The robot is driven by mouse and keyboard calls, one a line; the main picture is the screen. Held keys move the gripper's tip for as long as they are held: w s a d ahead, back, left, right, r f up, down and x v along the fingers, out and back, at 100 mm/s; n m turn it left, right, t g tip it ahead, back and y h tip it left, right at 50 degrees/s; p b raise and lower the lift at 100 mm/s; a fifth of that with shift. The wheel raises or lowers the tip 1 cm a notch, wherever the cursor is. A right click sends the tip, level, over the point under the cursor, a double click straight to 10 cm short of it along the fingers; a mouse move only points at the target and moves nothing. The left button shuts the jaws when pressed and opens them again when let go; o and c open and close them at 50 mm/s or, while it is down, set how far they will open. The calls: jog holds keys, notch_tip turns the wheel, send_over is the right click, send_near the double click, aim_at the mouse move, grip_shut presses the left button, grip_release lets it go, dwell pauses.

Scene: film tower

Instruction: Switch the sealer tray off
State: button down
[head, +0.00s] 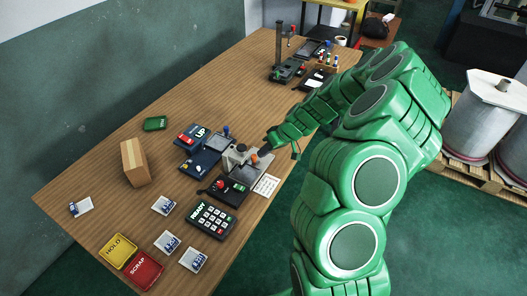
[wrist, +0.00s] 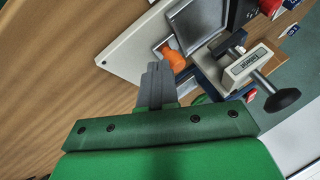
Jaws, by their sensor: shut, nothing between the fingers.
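A pale device with a shallow grey metal tray (wrist: 196,24) shows in the wrist view; I take it for the sealer tray, though I see no such name on it. An orange knob (wrist: 174,61) stands at the tray's edge; it also shows in the head view (head: 255,159). My gripper (wrist: 159,68) is shut and empty, its fingertips right beside the orange knob. I cannot tell whether they touch it. In the head view my gripper (head: 268,147) is just above and right of the knob. Whether the tray is on or off cannot be seen.
A clamp-like press (wrist: 247,67) with a black knob stands close beside the tray. Near it are a blue "UP" unit (head: 193,136), a READY keypad (head: 211,217) and a cardboard box (head: 134,162). Yellow HOLD (head: 118,250) and red SCRAP (head: 144,271) trays lie at the near end.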

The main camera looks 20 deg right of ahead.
jog(key=d, duration=0.2)
jog(key=w+d, duration=0.1)
jog(key=d, duration=0.1)
jog(key=shift+r, duration=0.4)
jog(key=v, duration=0.9)
jog(key=shift+a+r, duration=0.1)
jog(key=s+a+r+g+h, duration=0.2)
jog(key=s+a+r+g, duration=0.1)
jog(key=s+a+r, duration=1.25)
jog(key=s+d+r+m+h, duration=0.1)
jog(key=s+m+h, duration=0.1)
jog(key=s, duration=1)
jog(key=s+d+r+m+g+h, duration=0.1)
jog(key=s+r+m+h, duration=0.1)
jog(key=s, duration=1)
jog(key=shift+s+d+m+h, duration=0.2)
jog(key=shift+s+m+h, duration=0.1)
jog(key=shift+m+h, duration=0.15)
jog(key=c, duration=1.8)
grip_release()
